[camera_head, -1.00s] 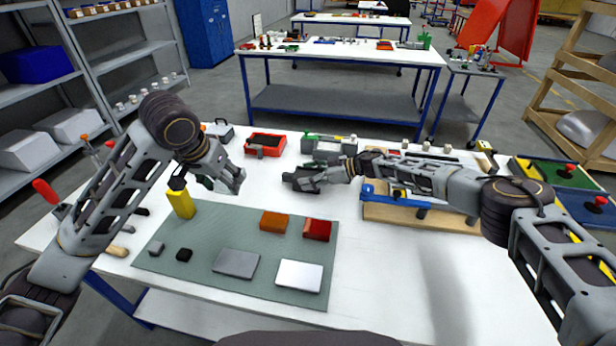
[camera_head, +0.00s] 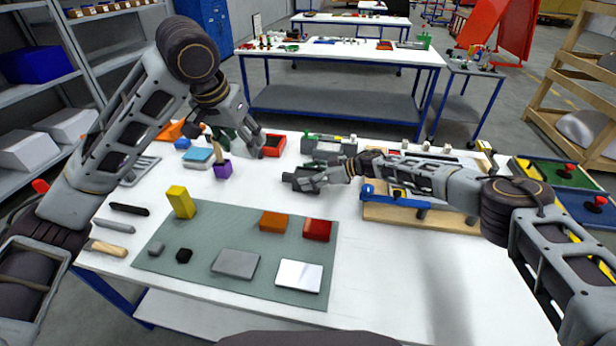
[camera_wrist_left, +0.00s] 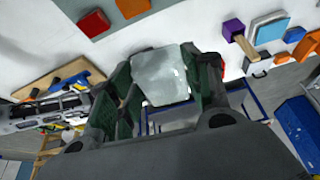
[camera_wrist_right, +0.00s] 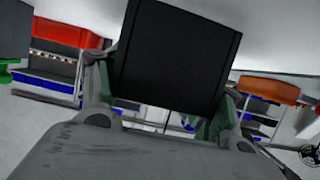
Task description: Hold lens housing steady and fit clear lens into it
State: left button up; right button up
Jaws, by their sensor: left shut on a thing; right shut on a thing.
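My left gripper (camera_head: 250,140) is raised over the back left of the table. In the left wrist view its green-lined fingers (camera_wrist_left: 163,85) are shut on a clear, pale, squarish lens (camera_wrist_left: 162,76). In the head view the lens is hard to make out behind the gripper. My right gripper (camera_head: 305,178) is low over the table's middle. In the right wrist view its fingers (camera_wrist_right: 165,105) are shut on a dark, boxy lens housing (camera_wrist_right: 180,55). The housing shows in the head view as a dark shape (camera_head: 293,179). The lens and housing are apart.
A green-grey mat (camera_head: 200,230) carries a yellow block (camera_head: 181,202), orange and red blocks and flat plates. A red tray (camera_head: 273,145) and a grey-green case (camera_head: 328,147) stand behind. A wooden fixture (camera_head: 420,212) lies right. The front right table is clear.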

pick_arm(q)
jog(key=w+d+r, duration=1.1)
jog(key=w+d, duration=0.2)
jog(key=d, duration=0.1)
jog(key=w+d+f+m+h, duration=0.1)
jog(key=w+f+m, duration=0.1)
jog(key=f, duration=0.3)
jog(key=w+d+f+m, duration=0.1)
jog(key=w+d+f, duration=0.15)
jog(key=f, duration=0.25)
jog(key=a+f+m+g+h, duration=0.1)
jog(key=a+f+m+g, duration=0.1)
jog(key=f+m, duration=0.4)
jog(key=w+a+f+m+g+h, duration=0.1)
jog(key=a+f+m+g, duration=0.2)
jog(key=f+m, duration=0.4)
jog(key=shift+w+a+m, duration=0.25)
jog(key=shift+a+m, duration=0.05)
jog(key=shift+m, duration=0.1)
dwell(0.5)
jog(key=shift+f, duration=2.45)
